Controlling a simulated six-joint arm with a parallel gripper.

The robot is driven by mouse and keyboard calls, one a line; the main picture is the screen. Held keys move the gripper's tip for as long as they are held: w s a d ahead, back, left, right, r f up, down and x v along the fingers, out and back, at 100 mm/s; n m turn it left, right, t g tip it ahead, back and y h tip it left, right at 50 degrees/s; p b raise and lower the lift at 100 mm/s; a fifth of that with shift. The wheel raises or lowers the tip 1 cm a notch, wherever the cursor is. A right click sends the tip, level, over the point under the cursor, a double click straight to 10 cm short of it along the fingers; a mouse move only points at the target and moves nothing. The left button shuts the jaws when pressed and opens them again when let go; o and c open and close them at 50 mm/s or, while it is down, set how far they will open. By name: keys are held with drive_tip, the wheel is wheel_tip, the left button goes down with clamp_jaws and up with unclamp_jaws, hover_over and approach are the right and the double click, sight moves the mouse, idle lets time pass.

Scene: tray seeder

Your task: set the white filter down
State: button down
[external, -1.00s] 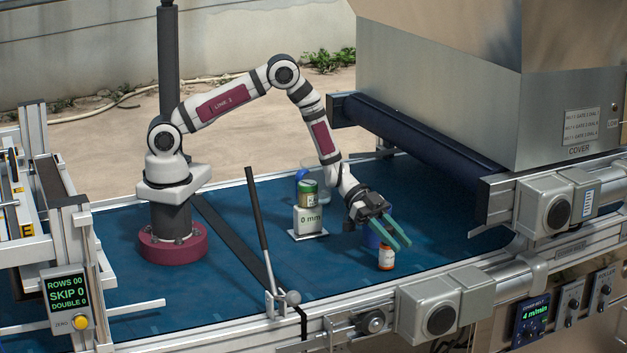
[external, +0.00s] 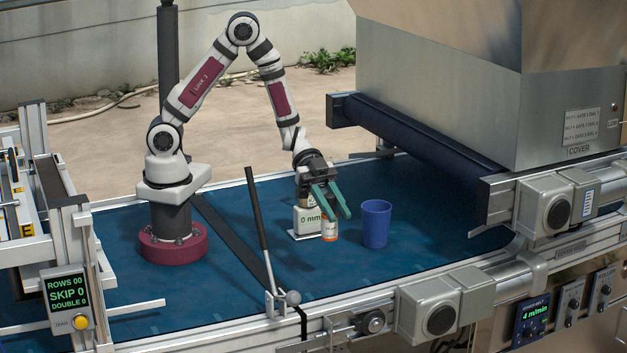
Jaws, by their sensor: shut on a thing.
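I cannot make out anything that is clearly a white filter. The area just behind my gripper is hidden by it, including the green-lidded jar seen earlier on the block.
A blue cup (external: 376,223) stands on the blue belt (external: 400,270) to the right of my gripper. A dark upright lever (external: 258,230) stands to the left. The dark roller (external: 420,135) and steel hopper (external: 440,90) are behind right. The front belt is clear.

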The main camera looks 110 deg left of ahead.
drive_tip(key=shift+m+g+h, duration=0.6)
drive_tip(key=s+f, duration=0.1)
drive_tip(key=f, duration=0.2)
drive_tip(key=s+f, duration=0.1)
drive_tip(key=f, duration=0.2)
drive_tip(key=s+f, duration=0.1)
drive_tip(key=f, duration=0.3)
drive_tip(key=shift+s+a, duration=0.15)
drive_tip(key=shift+s, duration=0.15)
drive_tip(key=shift+f, duration=0.15)
drive_tip(key=c, duration=0.7)
unclamp_jaws()
drive_tip(key=shift+o, duration=0.2)
drive_tip(key=v, duration=1.2)
